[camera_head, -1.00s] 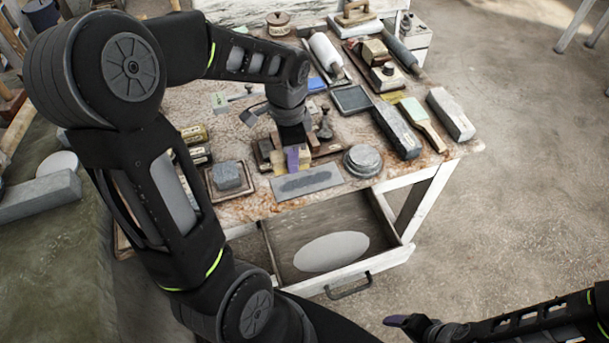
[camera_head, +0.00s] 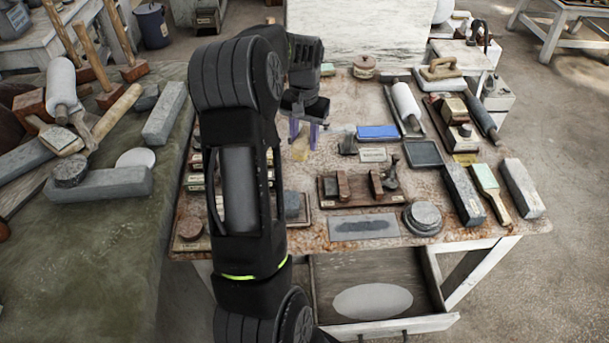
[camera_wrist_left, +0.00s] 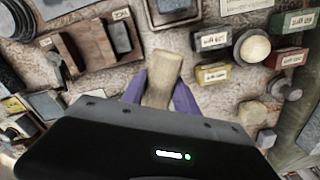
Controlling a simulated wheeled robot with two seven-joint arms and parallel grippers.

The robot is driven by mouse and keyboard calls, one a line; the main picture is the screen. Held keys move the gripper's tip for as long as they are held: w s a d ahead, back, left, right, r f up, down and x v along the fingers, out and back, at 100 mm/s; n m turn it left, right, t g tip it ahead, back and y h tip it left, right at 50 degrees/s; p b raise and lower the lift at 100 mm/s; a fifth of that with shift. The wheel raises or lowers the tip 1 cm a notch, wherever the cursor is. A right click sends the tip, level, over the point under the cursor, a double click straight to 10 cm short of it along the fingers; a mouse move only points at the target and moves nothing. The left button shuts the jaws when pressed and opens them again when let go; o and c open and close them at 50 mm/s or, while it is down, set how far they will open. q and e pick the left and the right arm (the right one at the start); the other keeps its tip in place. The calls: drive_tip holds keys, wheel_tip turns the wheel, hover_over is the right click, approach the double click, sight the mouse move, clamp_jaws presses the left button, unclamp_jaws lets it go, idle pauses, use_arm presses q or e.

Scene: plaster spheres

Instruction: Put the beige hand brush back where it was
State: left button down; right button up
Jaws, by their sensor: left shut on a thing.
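The beige hand brush (camera_head: 300,148) is between the purple fingers of my left gripper (camera_head: 304,138), over the back left part of the worktable. In the left wrist view the beige brush (camera_wrist_left: 161,76) sits between both fingers (camera_wrist_left: 160,92), its far end pointing away from the palm. Its height above the table is hard to tell. A low wooden rack (camera_head: 350,201) stands to the right and nearer, with brown blocks on it and a gap between them. My right gripper is out of view.
A blue block (camera_head: 377,132), a dark framed slate (camera_head: 424,153), a grey slab (camera_head: 363,227) and a round grey stone (camera_head: 423,217) surround the rack. The drawer (camera_head: 325,275) below stands open. Labelled boxes (camera_wrist_left: 212,73) lie close to the gripper in the wrist view.

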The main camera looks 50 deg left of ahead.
use_arm(q)
drive_tip(key=shift+s+d+n, duration=0.1)
drive_tip(key=shift+s+n, duration=0.05)
drive_tip(key=shift+n, duration=0.35)
wheel_tip(320, 180, down, 6)
drive_tip(key=b, duration=0.4)
drive_tip(key=shift+f, duration=0.2)
drive_tip(key=shift+r, duration=0.1)
drive_tip(key=shift+f+b, duration=1.4)
drive_tip(key=shift+f, duration=0.5)
